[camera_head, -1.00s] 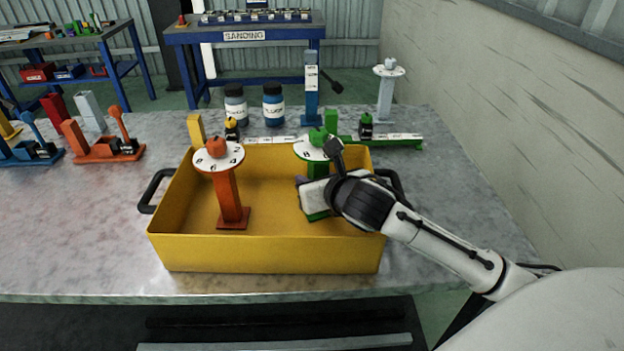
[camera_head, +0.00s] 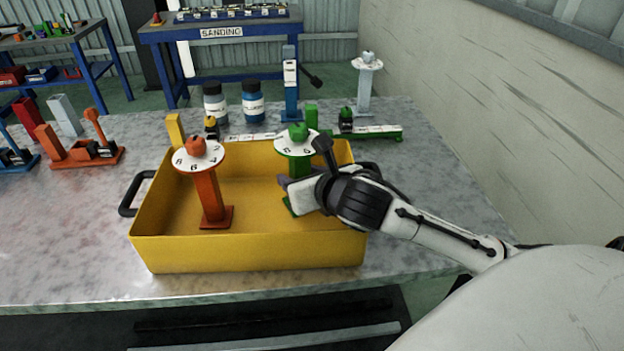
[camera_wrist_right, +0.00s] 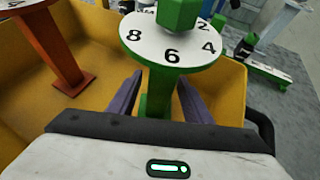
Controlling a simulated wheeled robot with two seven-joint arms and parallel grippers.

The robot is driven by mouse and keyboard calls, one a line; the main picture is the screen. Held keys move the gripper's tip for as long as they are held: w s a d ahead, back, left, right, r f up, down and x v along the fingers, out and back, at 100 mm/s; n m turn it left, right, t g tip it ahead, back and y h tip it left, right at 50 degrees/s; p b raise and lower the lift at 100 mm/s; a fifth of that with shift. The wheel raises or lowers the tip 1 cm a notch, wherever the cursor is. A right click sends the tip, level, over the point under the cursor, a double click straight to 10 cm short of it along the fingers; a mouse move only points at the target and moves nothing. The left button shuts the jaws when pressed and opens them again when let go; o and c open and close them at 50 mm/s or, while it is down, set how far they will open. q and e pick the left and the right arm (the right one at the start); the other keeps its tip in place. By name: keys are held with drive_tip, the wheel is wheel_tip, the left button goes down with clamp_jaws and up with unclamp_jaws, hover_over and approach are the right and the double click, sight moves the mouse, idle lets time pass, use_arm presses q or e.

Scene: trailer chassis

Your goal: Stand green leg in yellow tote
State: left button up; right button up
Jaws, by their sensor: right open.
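The green leg (camera_head: 298,162) stands upright in the right part of the yellow tote (camera_head: 245,252). It has a white numbered disc and a green knob on top; its base is partly hidden by my gripper. My right gripper (camera_head: 287,187) is inside the tote at the leg. In the right wrist view the open fingers (camera_wrist_right: 158,100) lie on either side of the green post (camera_wrist_right: 157,95), below the disc. I cannot tell whether they touch it. My left gripper is not in view.
An orange leg (camera_head: 210,195) stands upright in the tote's left part. Blue and white bottles (camera_head: 253,101), a blue leg (camera_head: 291,85) and a light grey leg (camera_head: 365,85) stand behind the tote. Orange fixture parts (camera_head: 80,152) lie at left. The bench front right is clear.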

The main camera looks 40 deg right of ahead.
drive_tip(key=p+v, duration=0.1)
drive_tip(key=v, duration=0.7)
drive_tip(key=shift+r, duration=0.1)
